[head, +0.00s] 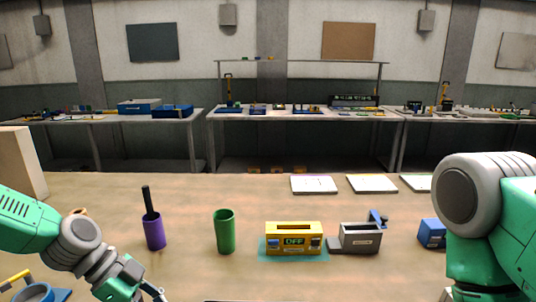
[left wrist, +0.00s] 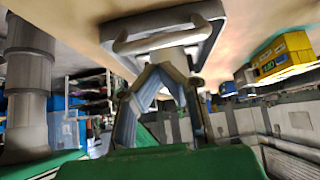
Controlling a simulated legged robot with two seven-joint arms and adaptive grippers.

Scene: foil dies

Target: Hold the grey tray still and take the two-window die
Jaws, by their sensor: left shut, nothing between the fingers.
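The grey tray (left wrist: 217,22) shows at the top of the left wrist view, with a pale bar handle (left wrist: 130,46) along its near side. In the head view only a thin dark edge shows at the bottom, and I cannot tell whether it is the tray. My left gripper (left wrist: 166,72) is shut and empty, its fingertips close to the handle; I cannot tell whether they touch it. In the head view my left gripper (head: 155,292) is at the bottom edge, partly cut off. I cannot make out the two-window die. My right gripper is out of view.
A yellow box marked OFF (head: 294,228) stands on a teal mat (head: 270,257). Beside it are a green cup (head: 225,232), a purple cup (head: 154,231) with a dark stick, a grey fixture (head: 361,238) and a blue block (head: 432,232). White pads (head: 314,184) lie behind.

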